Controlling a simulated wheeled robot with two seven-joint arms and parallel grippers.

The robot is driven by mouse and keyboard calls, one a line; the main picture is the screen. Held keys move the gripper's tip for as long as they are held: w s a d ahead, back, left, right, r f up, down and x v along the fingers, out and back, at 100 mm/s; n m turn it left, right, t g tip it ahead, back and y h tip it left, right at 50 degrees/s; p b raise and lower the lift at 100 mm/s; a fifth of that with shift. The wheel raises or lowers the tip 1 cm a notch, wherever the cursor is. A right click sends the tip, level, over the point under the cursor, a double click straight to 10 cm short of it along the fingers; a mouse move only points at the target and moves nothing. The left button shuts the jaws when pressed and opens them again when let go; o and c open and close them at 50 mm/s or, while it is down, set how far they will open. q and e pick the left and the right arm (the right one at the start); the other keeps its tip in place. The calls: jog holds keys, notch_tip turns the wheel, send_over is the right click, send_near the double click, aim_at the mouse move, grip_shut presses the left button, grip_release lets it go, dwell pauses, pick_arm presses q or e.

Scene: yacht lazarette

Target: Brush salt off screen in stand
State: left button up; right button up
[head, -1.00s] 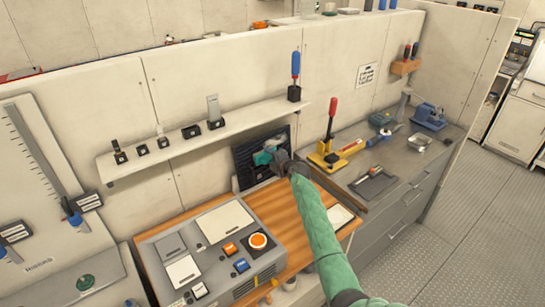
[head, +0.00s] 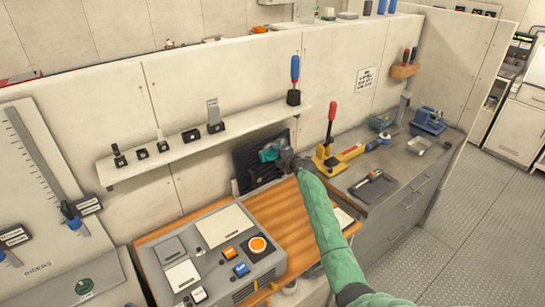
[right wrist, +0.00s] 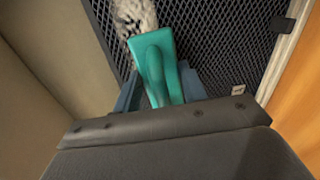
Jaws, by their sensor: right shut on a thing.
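The dark mesh screen (head: 244,168) leans upright against the wall at the back of the wooden bench, under the shelf. In the right wrist view the screen (right wrist: 215,40) fills the upper middle, and a pale, speckled patch (right wrist: 133,15), either bristles or salt, lies just beyond the brush. My right gripper (head: 282,158) is shut on the teal brush (head: 269,151), in front of the screen. The brush handle also shows in the right wrist view (right wrist: 155,62) between the fingers. I cannot tell whether the brush touches the mesh. Any stand is mostly hidden. My left gripper is not in view.
A grey control box (head: 215,250) with buttons stands on the wooden bench (head: 285,205). The shelf (head: 170,157) with several small tools runs above the screen. A yellow tool with a red handle (head: 331,120) stands on the grey counter at right.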

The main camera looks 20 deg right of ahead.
jog(key=shift+w+d, duration=0.3)
jog(key=shift+d, duration=0.55)
jog(key=shift+w+d, duration=0.3)
jog(key=shift+d, duration=0.55)
jog(key=d, duration=0.2)
jog(key=w+d+b, duration=0.1)
jog(key=d, duration=0.1)
jog(key=w+d+b, duration=0.1)
jog(key=d, duration=0.1)
jog(key=shift+w+d+r, duration=0.1)
jog(key=shift+w+d, duration=0.1)
jog(key=shift+w, duration=0.05)
jog(key=shift+s, duration=0.1)
